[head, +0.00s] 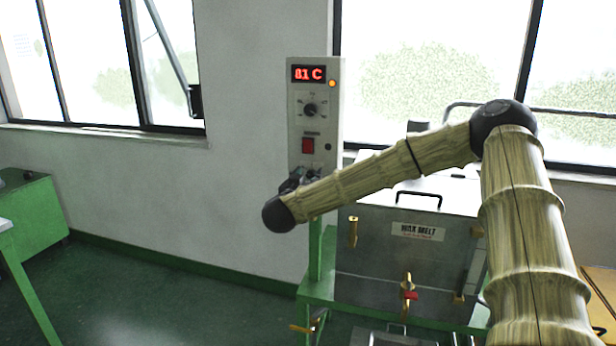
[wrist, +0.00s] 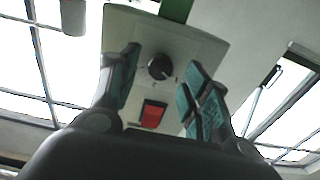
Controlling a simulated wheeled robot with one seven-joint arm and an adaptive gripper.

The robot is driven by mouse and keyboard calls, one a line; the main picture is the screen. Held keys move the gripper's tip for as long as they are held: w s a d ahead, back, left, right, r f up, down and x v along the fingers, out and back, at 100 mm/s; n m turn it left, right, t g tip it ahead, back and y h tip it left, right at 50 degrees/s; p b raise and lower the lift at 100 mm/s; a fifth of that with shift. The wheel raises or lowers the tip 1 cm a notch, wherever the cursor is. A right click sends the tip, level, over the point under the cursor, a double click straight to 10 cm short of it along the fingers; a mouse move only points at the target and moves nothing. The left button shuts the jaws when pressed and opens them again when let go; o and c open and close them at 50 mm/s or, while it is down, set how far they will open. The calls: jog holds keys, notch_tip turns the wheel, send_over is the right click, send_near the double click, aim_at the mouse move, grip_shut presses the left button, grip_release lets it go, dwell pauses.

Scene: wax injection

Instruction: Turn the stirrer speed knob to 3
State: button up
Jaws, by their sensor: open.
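A grey control box (head: 295,80) stands on a green post with a red display reading 81 C. Its upper dial (head: 309,110) and red switch (head: 308,145) show in the head view. In the wrist view the box is upside down, with a black round knob (wrist: 160,67) near the post end and the red switch (wrist: 153,113) beyond it. I take this knob for the stirrer speed knob; its marks are too small to read. My gripper (head: 297,181) is at the lower part of the box and hides that area. Its fingers (wrist: 162,72) are open, apart either side of the knob.
A metal wax melt tank (head: 375,250) with brass fittings and a red-handled valve (head: 409,295) stands right of the post, below my arm. A green bench (head: 32,225) is at the far left. The floor (head: 150,290) between is clear. Windows line the walls.

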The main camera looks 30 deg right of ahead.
jog(key=shift+w+d, duration=0.3)
jog(key=shift+d, duration=0.1)
jog(key=c, duration=1.1)
jog(key=shift+o, duration=0.2)
